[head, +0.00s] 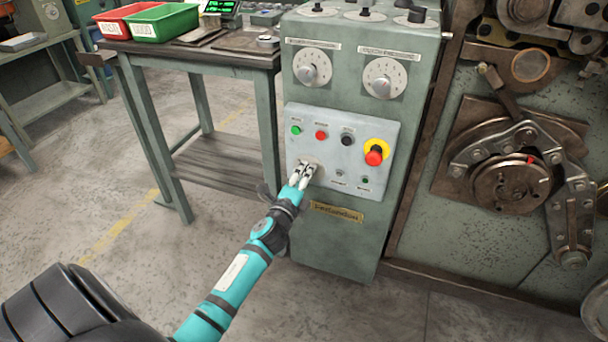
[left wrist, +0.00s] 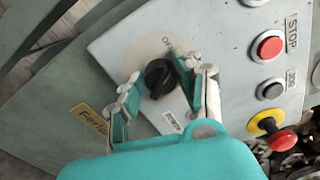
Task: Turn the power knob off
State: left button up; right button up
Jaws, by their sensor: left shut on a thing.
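In the head view the gripper hides the knob. The exact angle of the knob is hard to read. My right gripper is not in view.
A red emergency button (head: 374,157) on a yellow ring is on the panel's right. Green (head: 296,130), red (head: 321,135) and black (head: 347,141) buttons sit above the knob. A workbench (head: 190,55) with red and green bins stands left; the coiler machine (head: 510,185) stands right.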

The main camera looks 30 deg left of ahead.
pick_arm(q)
jog(key=shift+n, duration=0.4)
jog(key=shift+f+n, duration=0.1)
jog(key=shift+n, duration=0.8)
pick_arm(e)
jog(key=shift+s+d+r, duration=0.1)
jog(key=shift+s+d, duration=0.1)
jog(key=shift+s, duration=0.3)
pick_arm(q)
jog(key=o, duration=1.1)
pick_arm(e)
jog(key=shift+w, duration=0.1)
pick_arm(q)
jog(key=v, duration=1.2)
